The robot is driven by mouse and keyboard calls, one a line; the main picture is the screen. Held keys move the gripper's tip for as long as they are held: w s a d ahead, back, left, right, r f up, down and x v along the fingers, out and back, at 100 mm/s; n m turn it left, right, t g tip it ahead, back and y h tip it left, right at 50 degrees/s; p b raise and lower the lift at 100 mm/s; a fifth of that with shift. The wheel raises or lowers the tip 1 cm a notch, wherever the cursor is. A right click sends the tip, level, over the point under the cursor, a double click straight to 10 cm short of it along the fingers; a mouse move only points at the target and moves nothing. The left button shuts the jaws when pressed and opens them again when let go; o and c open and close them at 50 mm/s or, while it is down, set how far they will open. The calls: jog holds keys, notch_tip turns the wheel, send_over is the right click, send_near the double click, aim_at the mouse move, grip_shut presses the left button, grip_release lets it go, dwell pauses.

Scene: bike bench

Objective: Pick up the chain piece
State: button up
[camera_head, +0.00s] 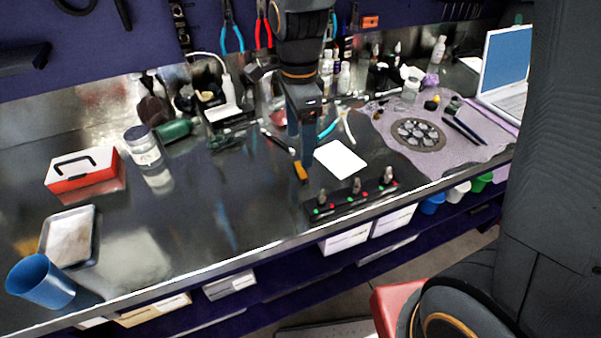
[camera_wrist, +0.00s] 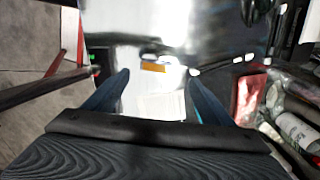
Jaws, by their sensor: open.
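My gripper (camera_head: 304,170) points down over the middle of the bench. Its two dark fingers stand apart in the wrist view (camera_wrist: 157,82), with nothing held between them. A small orange piece (camera_head: 299,172) shows beside the fingertips. An orange piece also shows just beyond the fingertips in the wrist view (camera_wrist: 153,68). I cannot make out a chain piece with certainty in either view; it may be too small, blurred or hidden by my gripper.
A white card (camera_head: 340,159) lies right of my gripper. A dark strip (camera_head: 347,203) with three upright pieces and red and green spots stands at the front edge. Pliers and bottles are behind. A red and white box (camera_head: 82,171) and blue cup (camera_head: 40,281) are left.

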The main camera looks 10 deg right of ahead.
aim_at(301, 170)
jog(key=shift+s+d+f+p, duration=0.15)
jog(key=shift+f+p, duration=0.45)
jog(key=shift+f, duration=1.25)
jog(key=shift+s+f+p, duration=0.15)
jog(key=shift+f+p, duration=0.45)
jog(key=shift+f, duration=1.2)
jog(key=c, duration=1.2)
jog(key=shift+r, duration=0.1)
